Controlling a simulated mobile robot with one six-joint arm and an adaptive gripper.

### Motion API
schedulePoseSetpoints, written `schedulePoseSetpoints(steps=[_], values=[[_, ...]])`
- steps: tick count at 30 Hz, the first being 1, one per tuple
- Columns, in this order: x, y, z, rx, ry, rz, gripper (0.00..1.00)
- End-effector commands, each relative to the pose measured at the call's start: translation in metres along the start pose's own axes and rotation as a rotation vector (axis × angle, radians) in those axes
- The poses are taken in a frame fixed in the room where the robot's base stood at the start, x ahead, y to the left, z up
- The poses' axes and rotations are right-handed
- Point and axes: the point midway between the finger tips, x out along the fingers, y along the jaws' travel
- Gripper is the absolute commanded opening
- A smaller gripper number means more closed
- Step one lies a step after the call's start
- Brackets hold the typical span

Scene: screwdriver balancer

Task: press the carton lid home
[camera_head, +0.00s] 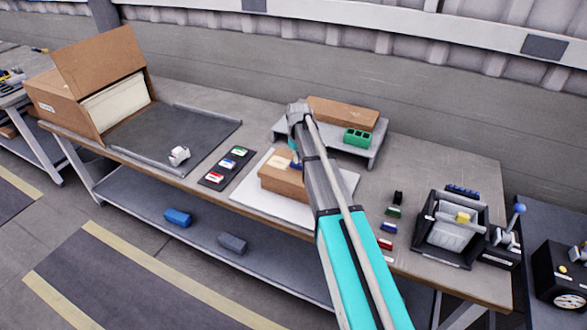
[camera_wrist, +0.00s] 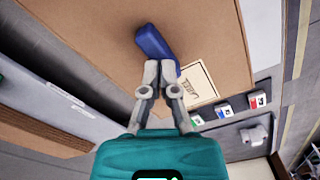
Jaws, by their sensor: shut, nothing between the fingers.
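The small brown carton (camera_head: 283,180) sits on a white mat (camera_head: 248,204) mid-bench, partly hidden by my arm. In the wrist view its flat brown top (camera_wrist: 100,30) fills much of the frame and bears a pale printed label (camera_wrist: 200,83). A blue elongated piece (camera_wrist: 151,40) shows at the carton top, right by my fingertips. I cannot tell whether it is touched, or whether the lid is fully down. My gripper (camera_wrist: 160,68) is shut and empty, its tips over the carton top. In the head view the fingertips are mostly hidden by my arm.
A grey raised shelf behind holds a long brown box (camera_head: 343,113) and a green block (camera_head: 357,138). A dark panel (camera_head: 226,168) with coloured pieces lies left of the carton. A large open cardboard box (camera_head: 98,88) stands far left. A black bin (camera_head: 425,242) stands right.

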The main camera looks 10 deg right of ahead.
Motion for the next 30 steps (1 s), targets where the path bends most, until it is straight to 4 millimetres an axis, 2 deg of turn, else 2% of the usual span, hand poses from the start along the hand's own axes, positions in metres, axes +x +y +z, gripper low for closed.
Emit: schedulePoseSetpoints(steps=[8, 30], values=[[-0.004, 0.000, 0.000, 0.000, 0.000, 0.000, 0.00], [-0.046, 0.000, 0.000, 0.000, 0.000, 0.000, 0.00]])
